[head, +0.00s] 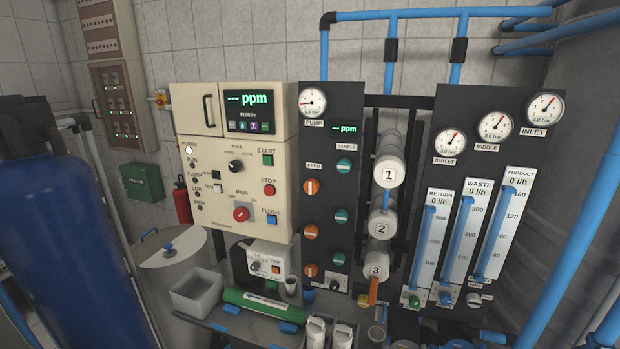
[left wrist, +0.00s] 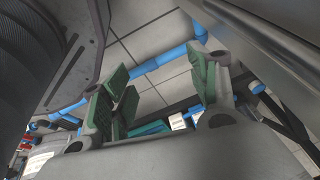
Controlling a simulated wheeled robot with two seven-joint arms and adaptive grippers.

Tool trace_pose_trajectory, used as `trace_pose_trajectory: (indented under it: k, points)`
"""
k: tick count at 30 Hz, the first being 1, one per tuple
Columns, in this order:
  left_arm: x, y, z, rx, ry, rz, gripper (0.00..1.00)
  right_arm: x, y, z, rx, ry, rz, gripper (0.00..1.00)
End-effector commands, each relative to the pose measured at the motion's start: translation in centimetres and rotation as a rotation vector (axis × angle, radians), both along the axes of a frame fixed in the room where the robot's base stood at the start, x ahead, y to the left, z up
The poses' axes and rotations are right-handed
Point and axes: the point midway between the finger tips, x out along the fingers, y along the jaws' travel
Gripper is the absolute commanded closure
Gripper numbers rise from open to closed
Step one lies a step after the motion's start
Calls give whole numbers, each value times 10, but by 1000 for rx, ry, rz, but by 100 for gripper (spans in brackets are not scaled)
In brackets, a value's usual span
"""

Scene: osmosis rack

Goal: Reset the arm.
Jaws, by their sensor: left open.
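My left gripper (left wrist: 160,88) shows in the left wrist view, its two green-padded fingers spread apart. Nothing is held between them; tiled wall and a blue pipe (left wrist: 160,62) show behind the gap. Neither of my arms shows in the head view, so where the left gripper is relative to the rack cannot be told. My right gripper is in neither view.
A beige control box (head: 225,205) and dark gauge panels (head: 470,185) face me. A blue tank (head: 75,250) stands close at left, blue pipes (head: 590,170) at right. A grey bin (head: 196,292) and green cylinder (head: 262,305) sit low in front.

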Motion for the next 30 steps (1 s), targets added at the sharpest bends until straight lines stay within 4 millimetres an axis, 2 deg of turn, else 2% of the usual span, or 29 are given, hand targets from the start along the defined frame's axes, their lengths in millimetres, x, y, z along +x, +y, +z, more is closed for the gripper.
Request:
trace_pose_trajectory:
  k: [1,6,9,13,18,30]
  points:
    - [-24,1,-9,-7,32,27,40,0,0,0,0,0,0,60]
    - [-98,7,-32,-26,129,119,40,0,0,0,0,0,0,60]
    - [-136,9,-41,-34,177,168,40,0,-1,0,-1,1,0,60]
    - [-172,10,-48,-40,222,213,40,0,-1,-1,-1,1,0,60]
    - [-190,10,-50,-42,243,237,40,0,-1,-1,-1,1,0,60]
    - [-191,11,-51,-42,244,237,40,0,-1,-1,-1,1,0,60]
